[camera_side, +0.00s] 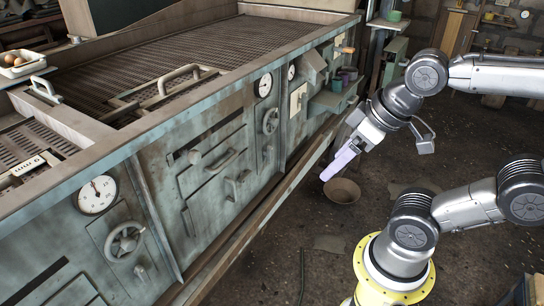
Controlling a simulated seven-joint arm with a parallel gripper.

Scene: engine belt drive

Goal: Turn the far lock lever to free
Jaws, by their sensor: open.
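My gripper (340,163), with pale lavender fingers, hangs in free air to the right of the green-grey machine front (160,170). It is open and touches nothing; the gap between its fingers is not clear from this side. A door on the machine front carries a knobbed lever (195,156) at its left, a bar handle (222,160) in the middle and a latch-like lever (237,184) at lower right. Another small lever (267,152) sits farther along, below a handwheel (270,121). Which one is the far lock lever, and its setting, I cannot tell.
A near gauge (97,195) and handwheel (125,241) are on the machine front. A ledge runs along its bottom. A bowl (342,190) stands on the floor below my gripper. A shelf with cups (335,95) juts out at the far end. The space between gripper and machine is clear.

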